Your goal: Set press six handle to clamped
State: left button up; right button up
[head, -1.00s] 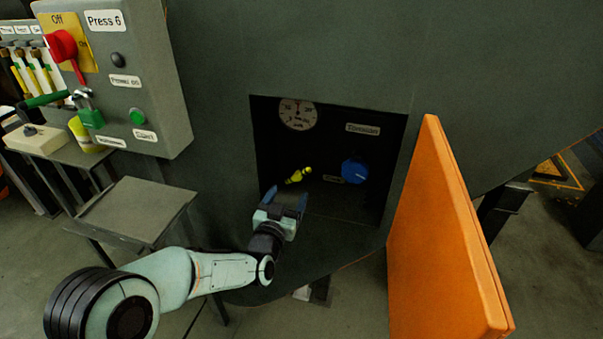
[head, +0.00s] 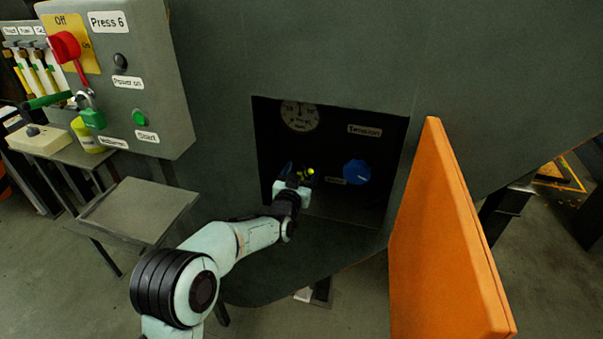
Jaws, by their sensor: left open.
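The press six handle is a small yellow handle (head: 310,172) inside the dark recess of the press, left of a blue knob (head: 357,172). My left gripper (head: 298,174) is open and reaches into the recess, its fingers at the handle. The fingers and wrist hide most of the handle, so I cannot tell whether they touch it or how it is turned. My right gripper is not in view.
An orange door (head: 440,235) stands open at the recess's right side. A round gauge (head: 299,116) sits above the handle. The Press 6 control box (head: 150,95) with a red switch (head: 65,47) is at upper left, above a small grey table (head: 140,208).

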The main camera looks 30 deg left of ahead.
pick_arm(q)
grip_shut()
jog(key=shift+f, duration=0.2)
dwell(1.1)
jog(key=shift+c, duration=0.9)
grip_release()
jog(key=shift+o, duration=0.9)
jog(key=shift+r, duration=0.15)
